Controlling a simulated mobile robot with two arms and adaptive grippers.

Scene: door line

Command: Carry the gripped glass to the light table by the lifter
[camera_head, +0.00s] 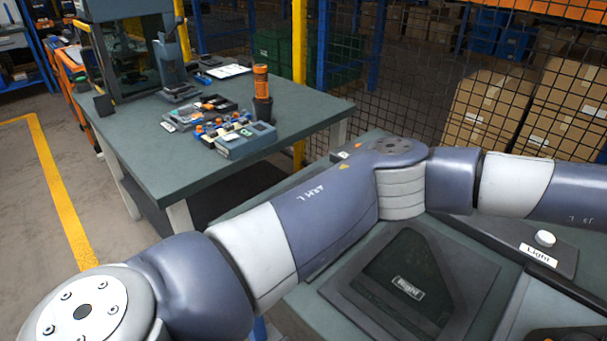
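My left arm crosses the picture from lower left to the right edge; its gripper is out of view, as is my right gripper. No held glass and no lifter can be made out clearly. A bit of something orange and dark (562,335) shows at the bottom right edge, too cut off to name. A pale panel (533,305) at the lower right, beside a dark strip with a white knob (544,238) and a "Light" label (540,254), looks like the light table, mostly cut off. Left of it lies a dark, slanted-sided shape labelled "Right" (408,287) in a grey square frame.
A green-topped workbench (185,150) stands at the left with a tool tray, an orange-and-black cylinder (262,95) and a press-like machine on it. A mesh fence (400,60) with cardboard boxes (492,112) behind it closes the back. The floor at far left is open.

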